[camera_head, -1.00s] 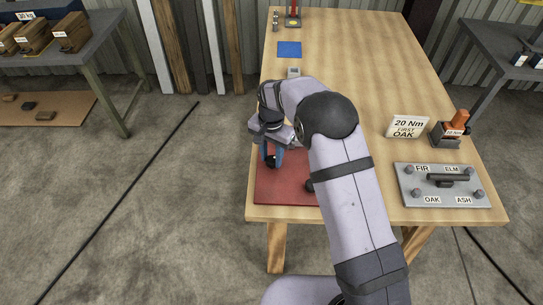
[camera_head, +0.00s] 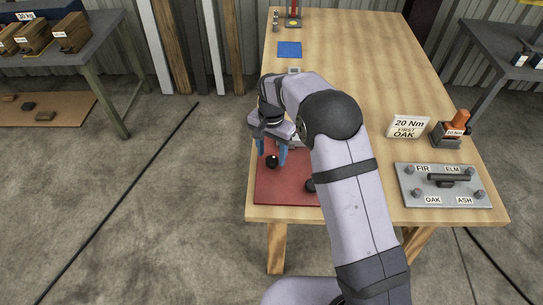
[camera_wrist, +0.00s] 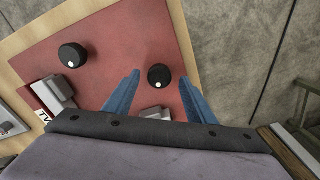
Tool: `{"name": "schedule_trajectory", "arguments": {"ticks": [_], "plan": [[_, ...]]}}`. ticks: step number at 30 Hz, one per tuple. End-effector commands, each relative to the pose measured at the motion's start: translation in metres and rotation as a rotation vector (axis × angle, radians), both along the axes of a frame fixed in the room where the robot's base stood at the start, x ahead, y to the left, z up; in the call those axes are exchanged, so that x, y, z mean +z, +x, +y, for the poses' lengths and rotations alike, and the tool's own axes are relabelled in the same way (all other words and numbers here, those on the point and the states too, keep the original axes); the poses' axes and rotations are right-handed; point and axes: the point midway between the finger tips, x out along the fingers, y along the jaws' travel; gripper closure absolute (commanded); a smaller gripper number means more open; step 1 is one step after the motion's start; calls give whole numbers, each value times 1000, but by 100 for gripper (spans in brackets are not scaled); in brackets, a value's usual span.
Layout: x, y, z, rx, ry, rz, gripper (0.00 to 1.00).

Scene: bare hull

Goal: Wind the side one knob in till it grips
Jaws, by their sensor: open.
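Two black round knobs, each with a white dot, stand over the red mat (camera_head: 290,199). One knob (camera_head: 272,161) sits at the mat's left side, directly below my gripper (camera_head: 271,156). In the wrist view this knob (camera_wrist: 159,76) shows between the two blue fingertips. The other knob (camera_head: 310,186) is partly behind my arm; in the wrist view it (camera_wrist: 73,56) is at upper left, clear of the fingers. My gripper is open and empty, above the near knob and seemingly apart from it. I cannot read which knob is side one.
Grey blocks (camera_wrist: 57,92) sit on the mat, partly hidden by my gripper. A "20 Nm FIRST OAK" card (camera_head: 408,127) stands to the right. The far table is mostly clear.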

Motion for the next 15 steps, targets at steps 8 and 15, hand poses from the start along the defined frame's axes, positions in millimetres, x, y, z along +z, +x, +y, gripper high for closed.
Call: {"name": "schedule_trajectory", "arguments": {"ticks": [8,15], "plan": [[38,1,0,-1,2,-5,50],[56,0,0,-1,1,-3,50]]}}
